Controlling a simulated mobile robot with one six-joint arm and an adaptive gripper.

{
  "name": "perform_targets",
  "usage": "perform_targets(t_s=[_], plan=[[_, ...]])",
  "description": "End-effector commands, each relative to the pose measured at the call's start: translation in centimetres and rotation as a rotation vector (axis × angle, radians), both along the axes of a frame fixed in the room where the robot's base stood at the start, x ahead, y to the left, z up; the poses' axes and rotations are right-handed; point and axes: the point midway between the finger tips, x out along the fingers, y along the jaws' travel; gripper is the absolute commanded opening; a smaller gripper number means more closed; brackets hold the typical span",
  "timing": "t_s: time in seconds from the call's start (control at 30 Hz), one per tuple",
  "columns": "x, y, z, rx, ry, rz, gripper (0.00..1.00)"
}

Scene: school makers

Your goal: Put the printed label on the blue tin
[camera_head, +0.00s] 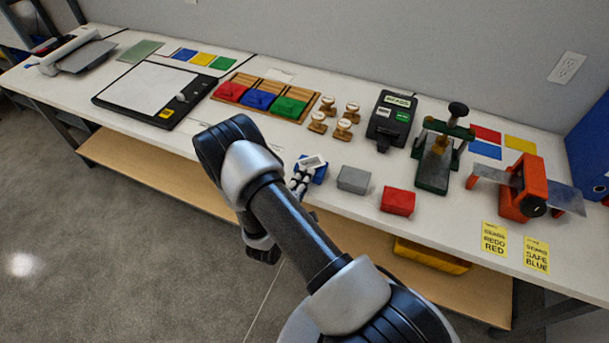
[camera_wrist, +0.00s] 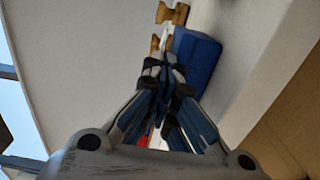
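The blue tin (camera_head: 321,174) stands near the front edge of the bench, left of a grey tin. It also shows in the wrist view (camera_wrist: 198,58), just right of the fingertips. The small white printed label (camera_head: 313,161) is at my fingertips, over the upper left part of the blue tin in the head view. In the wrist view the label (camera_wrist: 165,38) is a thin white sliver beyond the fingers. My gripper (camera_head: 304,176) is closed on the label, beside the tin (camera_wrist: 163,68). Whether the label touches the tin cannot be told.
A grey tin (camera_head: 353,180) and a red tin (camera_head: 397,201) stand to the right. Behind are wooden stamps (camera_head: 343,129), a black label printer (camera_head: 391,118), a green press (camera_head: 436,163) and an ink pad tray (camera_head: 301,117). An orange device (camera_head: 522,190) and yellow cards (camera_head: 494,239) lie right.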

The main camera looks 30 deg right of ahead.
Motion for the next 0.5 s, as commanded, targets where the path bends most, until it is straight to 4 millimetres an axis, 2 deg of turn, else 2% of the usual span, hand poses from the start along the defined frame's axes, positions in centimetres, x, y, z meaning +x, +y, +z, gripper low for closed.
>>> perform_targets(t_s=[0.3, 0.5], plan=[[-0.12, 0.01, -1.07, 0.008, 0.01, 0.001, 0.0], [-0.17, 0.01, -1.16, 0.007, 0.013, 0.002, 0.13]])
